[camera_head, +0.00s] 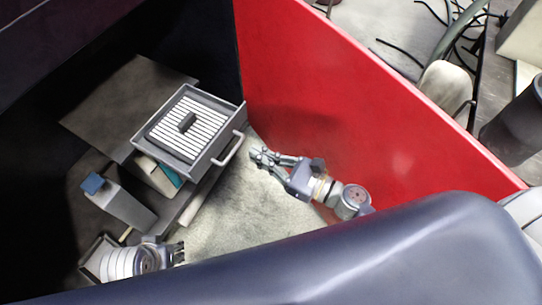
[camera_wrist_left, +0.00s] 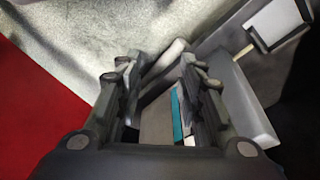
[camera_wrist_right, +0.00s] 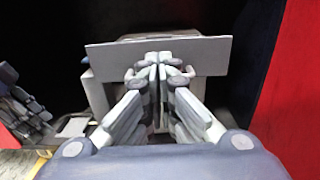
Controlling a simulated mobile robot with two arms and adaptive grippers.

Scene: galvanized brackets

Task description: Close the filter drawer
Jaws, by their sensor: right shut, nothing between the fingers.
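The filter drawer (camera_head: 168,161) is a grey open-topped tray in the head view, pulled out from a dark grey cabinet (camera_head: 125,95). A white pleated filter (camera_head: 203,124) with a dark block lies in it. A pale bar handle (camera_head: 229,151) is on its right-hand front. My right gripper (camera_head: 257,157) is shut and empty, just to the right of the handle. In the right wrist view its closed fingertips (camera_wrist_right: 158,72) are before the drawer's flat front panel (camera_wrist_right: 215,52); contact cannot be told. My left gripper (camera_wrist_left: 155,70) is open and empty, low at the left in the head view.
Below the drawer are a box with a teal side (camera_head: 170,174) and a grey container with a blue cap (camera_head: 118,203). A red wall (camera_head: 330,100) stands behind my right arm. Pale floor (camera_head: 245,205) is clear between the arms.

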